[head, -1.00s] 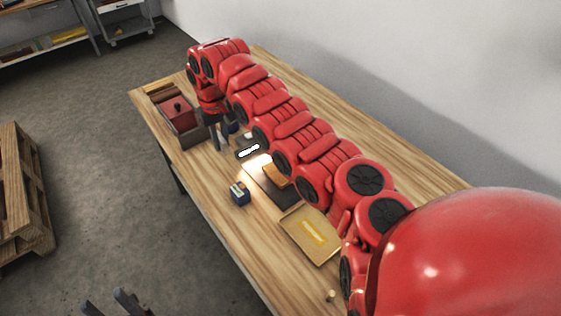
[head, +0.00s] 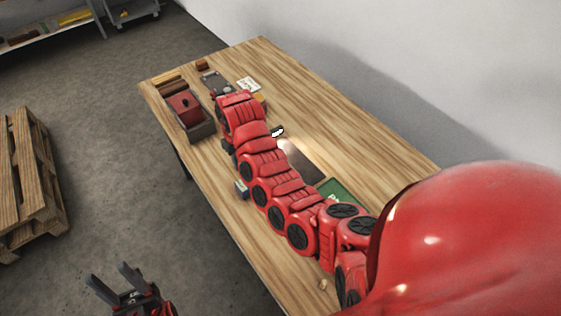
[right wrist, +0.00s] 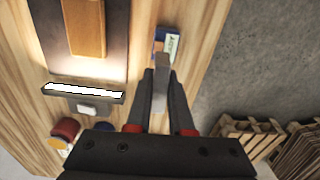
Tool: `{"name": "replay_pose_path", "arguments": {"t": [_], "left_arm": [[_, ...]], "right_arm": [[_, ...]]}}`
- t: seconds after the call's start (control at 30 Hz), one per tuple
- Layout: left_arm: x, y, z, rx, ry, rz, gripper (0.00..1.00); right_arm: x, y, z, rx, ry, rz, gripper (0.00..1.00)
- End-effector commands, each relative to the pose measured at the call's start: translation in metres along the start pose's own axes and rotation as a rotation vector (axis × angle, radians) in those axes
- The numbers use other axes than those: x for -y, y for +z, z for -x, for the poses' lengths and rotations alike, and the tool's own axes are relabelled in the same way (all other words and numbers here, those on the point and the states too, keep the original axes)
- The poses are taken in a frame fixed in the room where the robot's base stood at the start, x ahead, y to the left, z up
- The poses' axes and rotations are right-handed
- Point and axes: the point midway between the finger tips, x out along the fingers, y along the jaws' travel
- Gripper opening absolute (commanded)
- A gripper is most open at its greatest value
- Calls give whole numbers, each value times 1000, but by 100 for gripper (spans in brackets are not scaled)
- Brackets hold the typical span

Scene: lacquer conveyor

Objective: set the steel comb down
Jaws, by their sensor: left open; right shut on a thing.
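The steel comb (right wrist: 161,92) shows in the right wrist view as a narrow grey piece held upright between the fingers of my right gripper (right wrist: 161,78), which is shut on it. Its upper end overlaps a small blue box with a white label (right wrist: 167,42). I cannot tell whether the comb touches the table. My left gripper (head: 112,276) is open and empty at the lower left of the head view, off the table, over the floor.
On the wooden table (head: 310,105) are a lit lamp bar (head: 277,132), a dark box with a red block (head: 184,108), a metal plate (head: 213,82), a card (head: 248,85) and a green mat (head: 338,193). The far right stretch is bare. A pallet (head: 28,190) stands on the floor.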

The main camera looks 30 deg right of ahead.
Motion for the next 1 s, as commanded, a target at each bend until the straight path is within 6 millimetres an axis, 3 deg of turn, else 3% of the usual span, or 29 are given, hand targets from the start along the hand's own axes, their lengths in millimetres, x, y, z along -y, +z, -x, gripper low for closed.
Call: {"name": "replay_pose_path", "arguments": {"t": [0.1,0.4,0.6,0.73,1.0], "left_arm": [[1,-3,-18,0,0,0,50],[2,-7,-42,0,0,0,50],[2,-8,-48,0,0,0,50],[2,-7,-42,0,0,0,50],[0,0,-2,0,0,0,50]], "right_arm": [[-3,25,-7,1,-7,-17,0],[-16,96,-29,19,1,-56,0],[-21,123,-36,31,9,-70,0],[-32,120,-40,32,16,-71,0],[-82,79,-52,30,19,-71,0]]}}
